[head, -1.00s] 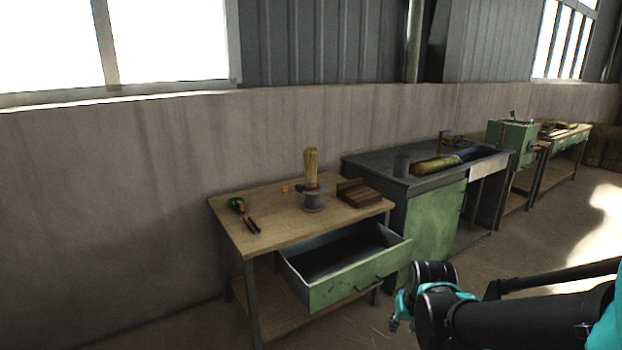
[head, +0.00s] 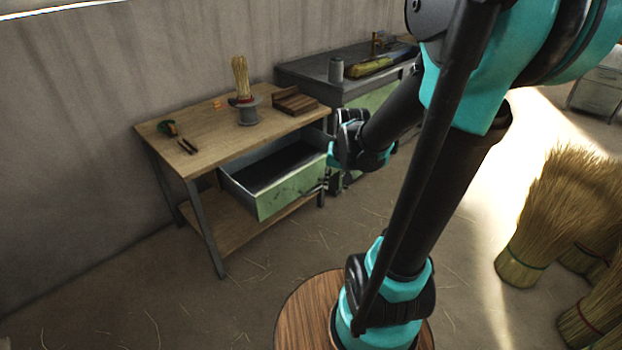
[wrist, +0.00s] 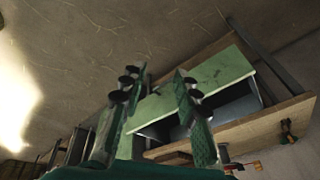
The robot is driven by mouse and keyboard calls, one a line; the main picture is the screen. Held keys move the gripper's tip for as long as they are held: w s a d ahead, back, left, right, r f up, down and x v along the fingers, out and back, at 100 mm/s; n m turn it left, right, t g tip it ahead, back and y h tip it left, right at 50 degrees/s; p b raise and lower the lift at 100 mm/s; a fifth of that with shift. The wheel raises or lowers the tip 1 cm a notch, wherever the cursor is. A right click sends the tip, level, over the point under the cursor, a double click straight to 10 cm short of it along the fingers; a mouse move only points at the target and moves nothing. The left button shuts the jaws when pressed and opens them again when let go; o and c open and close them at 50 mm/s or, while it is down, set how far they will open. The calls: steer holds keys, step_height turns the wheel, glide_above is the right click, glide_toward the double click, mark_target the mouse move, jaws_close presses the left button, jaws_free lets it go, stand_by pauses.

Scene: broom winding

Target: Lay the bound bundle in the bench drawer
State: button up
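The bound bundle (head: 241,78) is pale straw with a red band near its lower end. The bench drawer (head: 291,193) has a green front, is pulled open, and looks empty inside. In the wrist view the drawer front (wrist: 203,83) lies beyond my fingers. My gripper (wrist: 158,88) is open, its two fingers apart with nothing between them. In the head view the end of my arm is beside the drawer's right end, with the fingers hard to make out.
A dark sink bench (head: 308,70) stands to the right. Straw bundles (head: 560,205) stand on the floor at far right.

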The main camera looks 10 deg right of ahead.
steer(key=w+f+m, duration=0.1)
steer(key=w+m, duration=0.3)
steer(key=w, duration=0.9)
steer(key=m+g, duration=0.2)
steer(key=m, duration=0.1)
glide_toward(316, 189)
steer(key=shift+y, duration=0.4)
steer(key=f, duration=0.5)
steer(key=w+f, duration=0.1)
steer(key=f, duration=0.1)
steer(key=shift+f, duration=0.35)
jaws_close()
